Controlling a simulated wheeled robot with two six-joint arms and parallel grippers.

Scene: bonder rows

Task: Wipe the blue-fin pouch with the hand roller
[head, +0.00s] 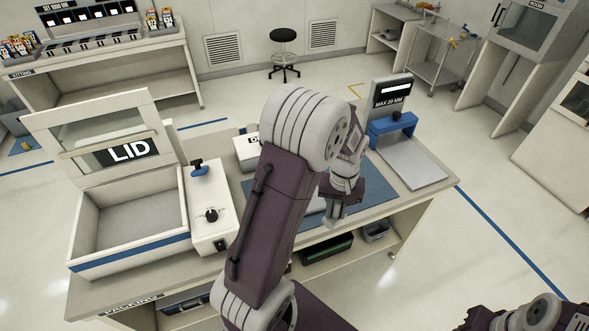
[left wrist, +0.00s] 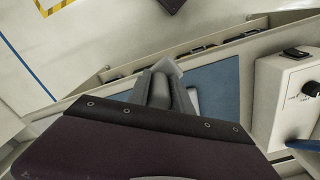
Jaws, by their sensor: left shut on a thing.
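My left gripper (head: 335,212) is low over the blue mat (head: 385,197) on the packing bench. In the left wrist view its grey fingers (left wrist: 160,92) are shut on a small pale piece (left wrist: 167,68) that sticks out past the tips. I cannot tell from its shape whether this is the hand roller. A flat pale item (head: 315,205) lies on the mat beside the fingers; it also shows in the left wrist view (left wrist: 193,98). It may be the pouch, but no blue fin shows. My right arm is at the bottom right corner; its fingertips are hidden.
Left on the bench stands an open chamber (head: 130,262) with a raised LID (head: 105,140), beside a control box (head: 211,215). A white box (head: 246,150) is behind my arm. A gauge stand (head: 392,128) marked MAX 20 MM and a grey plate (head: 412,165) are at right.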

